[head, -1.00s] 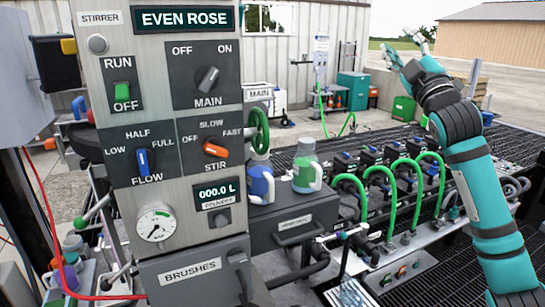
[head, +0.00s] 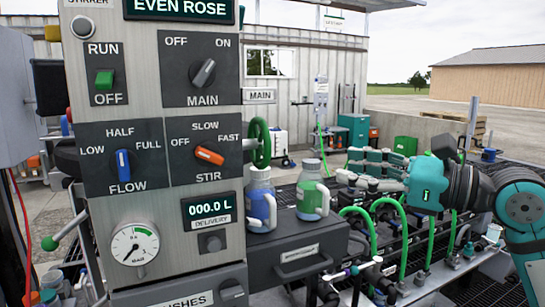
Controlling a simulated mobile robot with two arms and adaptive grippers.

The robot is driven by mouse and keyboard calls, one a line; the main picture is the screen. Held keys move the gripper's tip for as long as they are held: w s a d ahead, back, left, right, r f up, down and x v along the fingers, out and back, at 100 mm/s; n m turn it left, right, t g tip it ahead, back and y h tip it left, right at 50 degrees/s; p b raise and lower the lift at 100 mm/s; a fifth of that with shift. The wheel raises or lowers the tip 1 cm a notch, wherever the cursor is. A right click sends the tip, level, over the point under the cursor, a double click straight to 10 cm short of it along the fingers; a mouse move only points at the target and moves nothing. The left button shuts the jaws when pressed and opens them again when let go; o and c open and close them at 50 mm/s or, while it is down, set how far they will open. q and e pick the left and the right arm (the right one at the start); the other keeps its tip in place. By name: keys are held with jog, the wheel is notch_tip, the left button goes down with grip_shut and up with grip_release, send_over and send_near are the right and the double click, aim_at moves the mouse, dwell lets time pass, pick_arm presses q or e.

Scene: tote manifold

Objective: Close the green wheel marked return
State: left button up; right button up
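A green wheel (head: 261,143) shows nearly edge-on just right of the control panel, partly hidden by the panel and above a jug. A label reading MAIN (head: 260,96) is above it. I cannot read a return mark on any wheel here. My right gripper (head: 348,168) is at the right of the middle, fingers pointing left, open and with nothing seen between them. It is well to the right of the green wheel and apart from it. My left gripper is out of view.
The control panel (head: 160,207) with switches and a gauge fills the left. Two jugs, one blue (head: 262,208) and one green (head: 309,195), stand on a dark box (head: 300,250) between panel and gripper. Green hoses (head: 404,235) arch over the manifold below my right arm.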

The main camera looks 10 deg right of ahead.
jog(key=p, duration=0.6)
send_near(249, 144)
jog(key=x, duration=0.3)
jog(key=shift+w+a+f, duration=0.55)
jog(key=shift+w+f, duration=0.1)
jog(key=shift+w, duration=0.05)
jog(key=shift+c, duration=0.5)
grip_shut()
